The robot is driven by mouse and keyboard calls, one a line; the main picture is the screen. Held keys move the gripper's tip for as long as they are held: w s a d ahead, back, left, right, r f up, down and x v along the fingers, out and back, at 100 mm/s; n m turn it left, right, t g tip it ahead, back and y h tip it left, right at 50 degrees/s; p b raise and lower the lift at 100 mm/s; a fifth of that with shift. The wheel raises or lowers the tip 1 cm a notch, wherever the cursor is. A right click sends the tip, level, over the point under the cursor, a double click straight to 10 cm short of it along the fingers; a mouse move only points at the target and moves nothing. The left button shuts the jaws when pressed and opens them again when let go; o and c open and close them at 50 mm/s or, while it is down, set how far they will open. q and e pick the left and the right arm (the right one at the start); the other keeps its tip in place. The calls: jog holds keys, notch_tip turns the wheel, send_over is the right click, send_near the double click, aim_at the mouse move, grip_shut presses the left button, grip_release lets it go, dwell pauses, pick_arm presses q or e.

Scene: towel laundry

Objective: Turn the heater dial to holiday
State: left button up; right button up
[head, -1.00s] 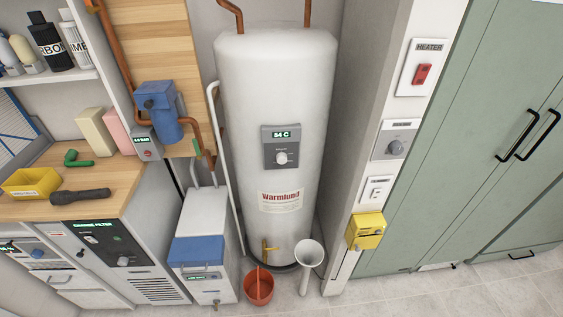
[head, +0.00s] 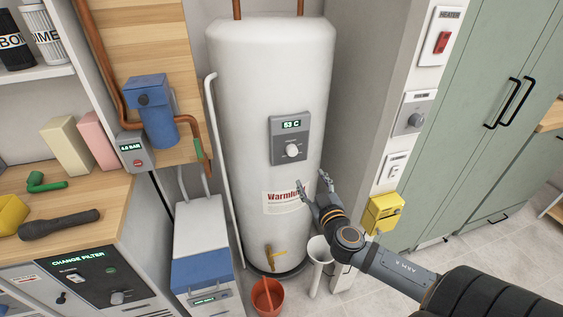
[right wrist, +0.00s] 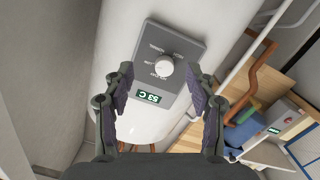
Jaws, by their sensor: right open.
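The water heater (head: 268,95) is a tall white tank with a grey control panel (head: 277,148) on its front. The panel has a lit display (head: 291,125) reading 53 C and a round white dial (head: 292,150) below it. My right gripper (head: 315,182) is open and empty, in front of the tank, below and right of the dial. In the right wrist view the dial (right wrist: 164,66) appears between the open fingers (right wrist: 160,74), apart from them. The panel is rotated there and its labels are too small to read surely. My left gripper is not in view.
A red HEATER switch (head: 442,42), a grey knob plate (head: 413,119) and a yellow box (head: 385,212) are on the wall at right. A funnel-topped white pipe (head: 318,252) and red bucket (head: 267,296) stand below. A blue pump (head: 154,110) is at left.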

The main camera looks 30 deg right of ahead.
aim_at(293, 153)
jog(key=shift+t+y, duration=0.4)
jog(key=shift+t, duration=0.1)
jog(key=w+r, duration=0.1)
jog(key=w, duration=0.2)
jog(key=w+r, duration=0.1)
jog(key=w, duration=0.2)
jog(key=w+r, duration=0.1)
jog(key=w, duration=0.3)
jog(key=shift+w+d+p, duration=0.1)
jog(key=shift+p, duration=0.25)
jog(key=c, duration=1.2)
